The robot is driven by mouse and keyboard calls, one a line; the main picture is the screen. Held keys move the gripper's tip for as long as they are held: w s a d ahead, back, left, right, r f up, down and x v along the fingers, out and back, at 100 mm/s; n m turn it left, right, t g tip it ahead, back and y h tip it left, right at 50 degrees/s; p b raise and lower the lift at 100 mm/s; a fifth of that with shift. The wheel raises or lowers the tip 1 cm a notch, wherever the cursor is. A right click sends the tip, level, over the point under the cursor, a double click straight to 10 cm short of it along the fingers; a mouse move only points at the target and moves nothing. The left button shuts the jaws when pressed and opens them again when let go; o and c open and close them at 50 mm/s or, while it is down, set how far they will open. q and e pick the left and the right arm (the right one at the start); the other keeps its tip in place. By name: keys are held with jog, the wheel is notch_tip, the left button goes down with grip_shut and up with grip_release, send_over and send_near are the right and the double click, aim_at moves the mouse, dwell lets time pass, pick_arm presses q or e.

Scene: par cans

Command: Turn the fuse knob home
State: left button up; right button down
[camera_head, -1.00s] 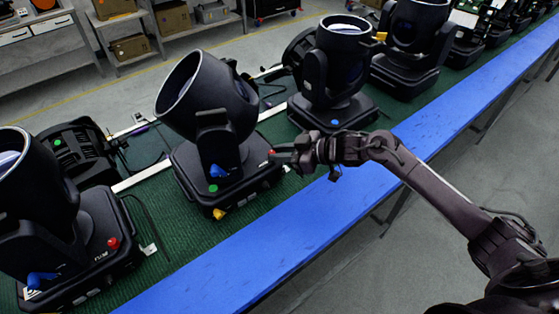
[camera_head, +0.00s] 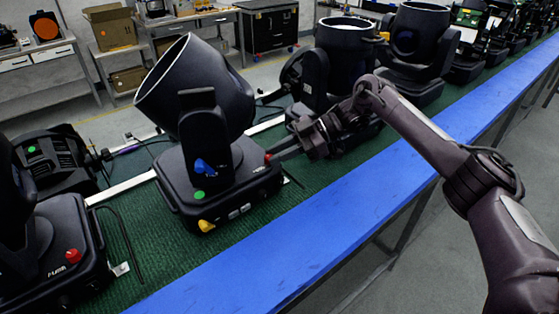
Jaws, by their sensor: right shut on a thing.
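A black moving-head par can (camera_head: 205,100) stands on the green belt, its head tilted up to the left. A small red knob (camera_head: 267,157), seemingly the fuse knob, sits at the right end of its base (camera_head: 225,190). My right gripper (camera_head: 274,155) reaches in from the right and is shut on the red knob; the fingers partly hide it, and its turn angle cannot be read. My left gripper is not in view.
Another light with a red knob (camera_head: 73,256) stands at lower left. More lights (camera_head: 345,50) line the belt (camera_head: 160,250) behind my right arm. A blue rail (camera_head: 300,240) runs along the belt's near edge. Cables and a black unit (camera_head: 50,160) lie behind.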

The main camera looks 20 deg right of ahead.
jog(key=shift+w+n+g+b, duration=0.1)
jog(key=shift+n+g+b, duration=0.2)
jog(key=shift+g+b, duration=0.1)
dwell(0.5)
jog(key=c, duration=1.6)
grip_release()
jog(key=shift+a, duration=0.1)
jog(key=shift+b+v, duration=0.9)
jog(key=shift+v, duration=3)
